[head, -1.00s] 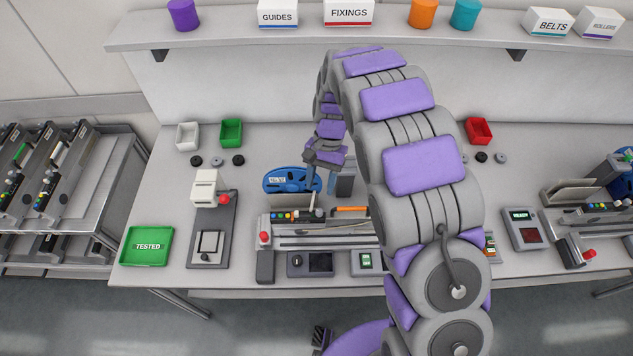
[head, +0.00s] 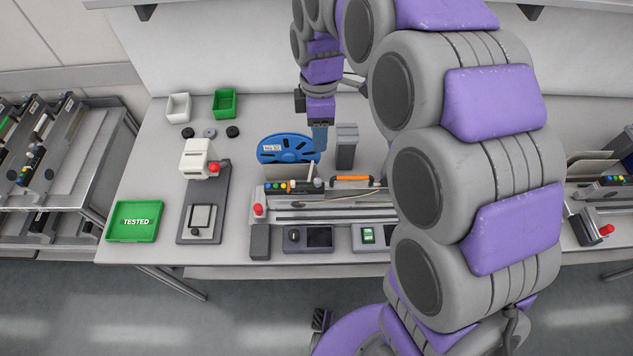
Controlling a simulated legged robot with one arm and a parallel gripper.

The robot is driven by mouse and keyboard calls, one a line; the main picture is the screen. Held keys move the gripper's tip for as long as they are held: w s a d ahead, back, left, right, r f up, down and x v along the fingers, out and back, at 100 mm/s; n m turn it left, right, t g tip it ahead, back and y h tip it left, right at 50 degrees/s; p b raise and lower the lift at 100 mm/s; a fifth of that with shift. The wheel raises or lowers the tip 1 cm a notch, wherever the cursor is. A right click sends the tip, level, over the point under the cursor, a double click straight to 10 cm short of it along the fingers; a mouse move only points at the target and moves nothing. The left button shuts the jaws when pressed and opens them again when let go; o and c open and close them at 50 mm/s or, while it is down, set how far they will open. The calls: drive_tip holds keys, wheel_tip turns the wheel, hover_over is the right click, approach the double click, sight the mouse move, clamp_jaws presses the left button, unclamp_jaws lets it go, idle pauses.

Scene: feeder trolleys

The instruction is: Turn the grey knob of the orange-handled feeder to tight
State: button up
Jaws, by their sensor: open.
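The orange-handled feeder (head: 340,208) lies lengthwise on the bench, with its orange handle (head: 354,179) on top. A row of small coloured buttons is at its left end, with a small grey round part (head: 319,183) beside it that may be the grey knob. Its setting is too small to read. My gripper (head: 319,148) points down above and behind the feeder, apart from it. Its bluish fingers are open, seen nearly edge-on, with nothing visible between them. My arm hides the feeder's right end.
A blue reel (head: 270,151) stands just left of my gripper, and a grey upright block (head: 346,150) just right. Small control boxes (head: 293,246) line the front.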

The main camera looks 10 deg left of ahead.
sight(317, 180)
drive_tip(key=f+n+b, duration=0.2)
drive_tip(key=f+n, duration=0.1)
drive_tip(key=f, duration=0.2)
drive_tip(key=s+f+n+b, duration=0.1)
drive_tip(key=f+n+b, duration=0.1)
drive_tip(key=f, duration=0.3)
drive_tip(key=f+n+t+b, duration=0.1)
drive_tip(key=f+n+b, duration=0.1)
drive_tip(key=f, duration=0.3)
drive_tip(key=shift+s+f+n, duration=0.15)
drive_tip(key=shift+s+n, duration=0.25)
drive_tip(key=shift+n, duration=0.5)
clamp_jaws()
